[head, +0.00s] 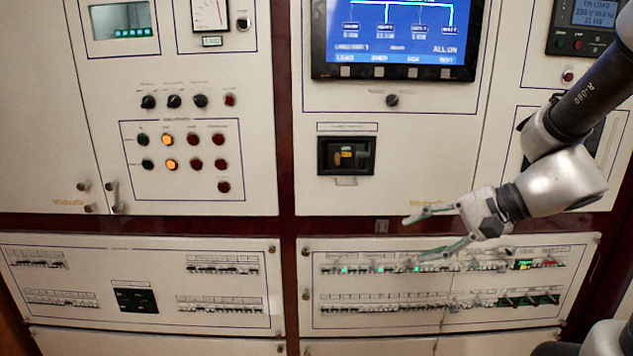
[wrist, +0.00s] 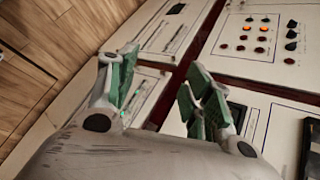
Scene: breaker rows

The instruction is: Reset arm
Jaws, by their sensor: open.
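My gripper (head: 408,238) is open and empty in the head view, with its two green-padded fingers spread and pointing left. It is in front of the upper edge of the lower right breaker panel (head: 445,282), below the small black breaker window (head: 346,155). I cannot tell how far it stands off the panel. My arm comes in from the right edge. In the wrist view the open fingers of my gripper (wrist: 158,100) show with nothing between them, and panels lie beyond.
The lower left breaker panel (head: 140,310) is at left. Above it is a cabinet with knobs and lit orange buttons (head: 168,141). A blue screen (head: 398,30) is at upper centre. Small door knobs (head: 86,187) stick out at left. A wooden floor (wrist: 50,50) shows in the wrist view.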

